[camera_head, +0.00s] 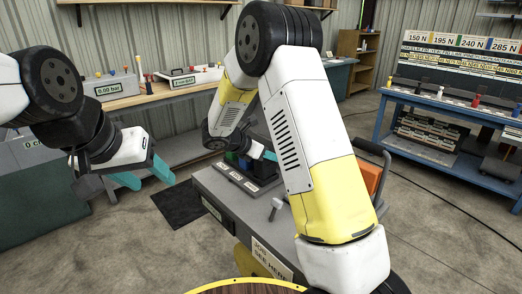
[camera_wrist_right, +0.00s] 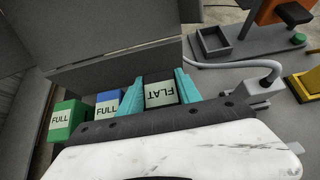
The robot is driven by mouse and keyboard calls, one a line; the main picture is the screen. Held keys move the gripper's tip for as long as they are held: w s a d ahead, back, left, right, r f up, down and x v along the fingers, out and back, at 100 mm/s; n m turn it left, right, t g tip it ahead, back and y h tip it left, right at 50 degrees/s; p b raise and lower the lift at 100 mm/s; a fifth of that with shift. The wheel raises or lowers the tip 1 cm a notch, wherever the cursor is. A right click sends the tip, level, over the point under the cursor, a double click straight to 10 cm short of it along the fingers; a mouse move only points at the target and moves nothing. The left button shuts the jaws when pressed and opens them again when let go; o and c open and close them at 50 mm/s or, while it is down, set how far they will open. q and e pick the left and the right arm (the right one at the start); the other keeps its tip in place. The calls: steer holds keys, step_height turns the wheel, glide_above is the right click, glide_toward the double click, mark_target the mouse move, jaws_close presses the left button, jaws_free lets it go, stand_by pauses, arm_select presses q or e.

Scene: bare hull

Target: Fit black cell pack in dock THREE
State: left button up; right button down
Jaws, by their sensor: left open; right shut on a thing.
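My right gripper (camera_wrist_right: 159,95) is shut on a dark pack (camera_wrist_right: 159,79) with a white label reading FLAT, upside down in the right wrist view. A teal finger lies on each side of it. Whether it is seated in a dock cannot be told. A blue pack (camera_wrist_right: 108,97) and a green pack (camera_wrist_right: 68,113), both labelled FULL, stand to its left. In the head view my right gripper (camera_head: 269,156) is beside the packs on the grey bench (camera_head: 278,206), partly hidden by my right arm. My left gripper (camera_head: 143,175) is open and empty, left of the bench. Dock numbers are not legible.
A large grey panel (camera_wrist_right: 115,75) rises right behind the packs. A blue table (camera_head: 455,107) stands at the far right.

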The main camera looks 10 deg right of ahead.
steer(key=shift+f, duration=1)
steer(key=c, duration=0.7)
jaws_free()
steer(key=shift+c, duration=0.2)
steer(key=v, duration=0.7)
steer(key=shift+s+a+r, duration=0.15)
steer(key=shift+s+a, duration=0.1)
steer(key=shift+a, duration=0.1)
